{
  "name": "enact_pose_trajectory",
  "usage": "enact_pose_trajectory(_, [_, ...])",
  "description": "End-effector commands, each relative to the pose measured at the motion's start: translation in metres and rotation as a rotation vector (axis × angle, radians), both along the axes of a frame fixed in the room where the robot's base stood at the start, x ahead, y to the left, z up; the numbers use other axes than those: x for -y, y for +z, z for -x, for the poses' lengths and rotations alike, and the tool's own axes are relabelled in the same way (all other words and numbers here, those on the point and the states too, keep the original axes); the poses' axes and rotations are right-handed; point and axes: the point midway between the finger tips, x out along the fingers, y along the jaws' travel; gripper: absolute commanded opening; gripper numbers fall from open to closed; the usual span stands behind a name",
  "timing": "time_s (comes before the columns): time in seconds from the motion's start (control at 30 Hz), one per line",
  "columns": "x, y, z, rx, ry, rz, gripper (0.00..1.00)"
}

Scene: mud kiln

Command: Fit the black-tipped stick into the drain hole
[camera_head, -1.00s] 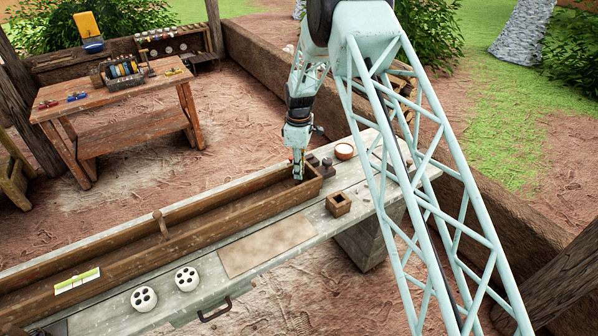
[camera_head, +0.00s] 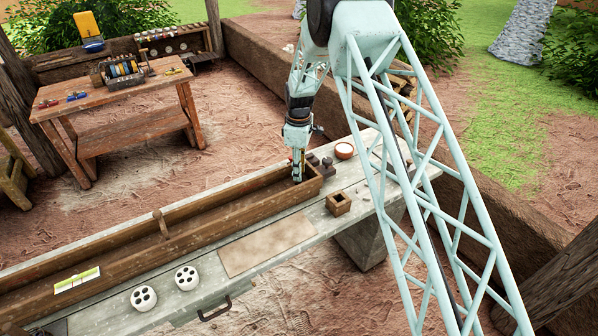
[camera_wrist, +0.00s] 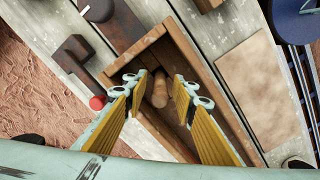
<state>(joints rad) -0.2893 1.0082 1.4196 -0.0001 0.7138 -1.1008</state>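My gripper (camera_head: 297,178) points down into the right end of the long wooden trough (camera_head: 110,268) in the head view. In the wrist view my gripper (camera_wrist: 157,88) is open, its two yellow-padded fingers well apart. A pale brown wooden stick (camera_wrist: 159,90) shows between them, over the inside of the trough (camera_wrist: 205,88). It appears clear of both pads. A wooden peg (camera_head: 160,222) rises from the middle of the trough. I cannot make out the drain hole.
A small square wooden box (camera_head: 338,204), a tan board (camera_head: 267,245) and two white holed cylinders (camera_head: 187,278) lie on the bench in front of the trough. A red knob (camera_wrist: 97,103) lies close outside the left finger.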

Motion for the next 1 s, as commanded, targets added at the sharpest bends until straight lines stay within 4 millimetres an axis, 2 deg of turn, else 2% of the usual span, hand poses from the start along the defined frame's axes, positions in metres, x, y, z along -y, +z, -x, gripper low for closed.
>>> enact_pose_trajectory(0.17, [0.000, 0.004, 0.000, 0.000, 0.000, 0.000, 0.25])
enact_pose_trajectory(0.37, [0.000, 0.020, -0.001, 0.001, 0.000, -0.001, 0.25])
enact_pose_trajectory(1.0, [0.000, 0.104, 0.000, 0.001, 0.000, -0.001, 0.25])
